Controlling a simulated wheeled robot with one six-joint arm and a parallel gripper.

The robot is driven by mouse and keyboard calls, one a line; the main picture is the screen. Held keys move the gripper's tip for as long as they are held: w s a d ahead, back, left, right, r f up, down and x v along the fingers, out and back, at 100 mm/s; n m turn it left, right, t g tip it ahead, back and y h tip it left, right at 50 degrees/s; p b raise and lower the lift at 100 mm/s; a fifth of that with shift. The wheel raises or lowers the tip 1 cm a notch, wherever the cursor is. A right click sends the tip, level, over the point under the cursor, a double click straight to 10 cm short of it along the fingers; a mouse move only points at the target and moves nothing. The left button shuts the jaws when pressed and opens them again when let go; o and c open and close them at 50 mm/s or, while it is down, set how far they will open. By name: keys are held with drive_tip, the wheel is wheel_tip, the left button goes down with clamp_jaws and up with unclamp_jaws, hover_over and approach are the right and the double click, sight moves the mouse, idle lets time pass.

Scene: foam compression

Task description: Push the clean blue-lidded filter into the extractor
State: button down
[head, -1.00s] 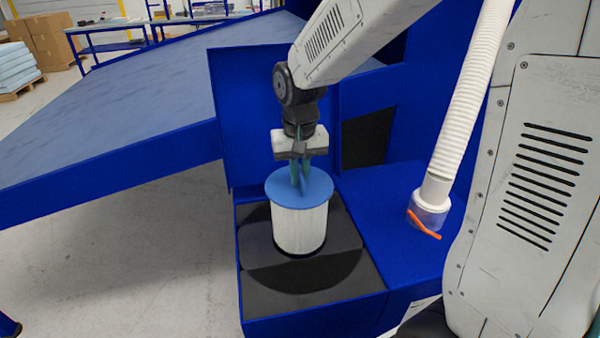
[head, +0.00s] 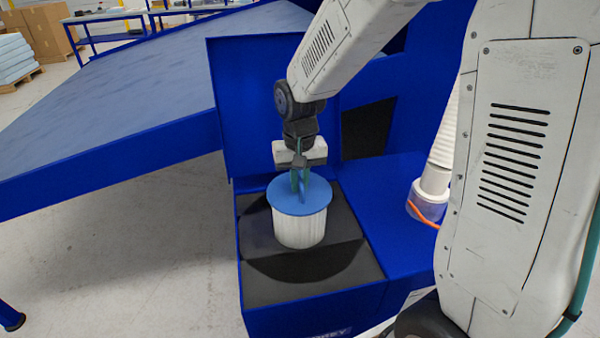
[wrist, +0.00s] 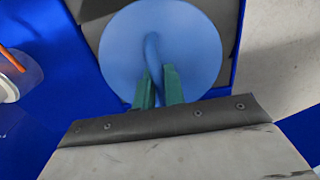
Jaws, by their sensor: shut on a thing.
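The filter (head: 298,231) is a white pleated cylinder with a round blue lid (head: 287,203). My gripper (head: 300,183) is directly above and is shut on the lid's blue handle. In the wrist view the green fingers (wrist: 158,88) sit on either side of the curved handle, and the lid (wrist: 190,45) fills the upper middle.
A white hose (head: 437,160) with a clear nozzle and orange lever stands on the blue surface right of the extractor. A large sloping blue table (head: 110,120) lies to the left. Bare grey floor (head: 120,260) is at the front left.

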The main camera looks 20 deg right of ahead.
sight(299, 192)
drive_tip(key=shift+f, duration=2.05)
wheel_tip(299, 192, down, 6)
drive_tip(key=shift+f, duration=1.05)
idle(1.6)
drive_tip(key=c, duration=1.4)
unclamp_jaws()
drive_tip(key=shift+r, duration=0.1)
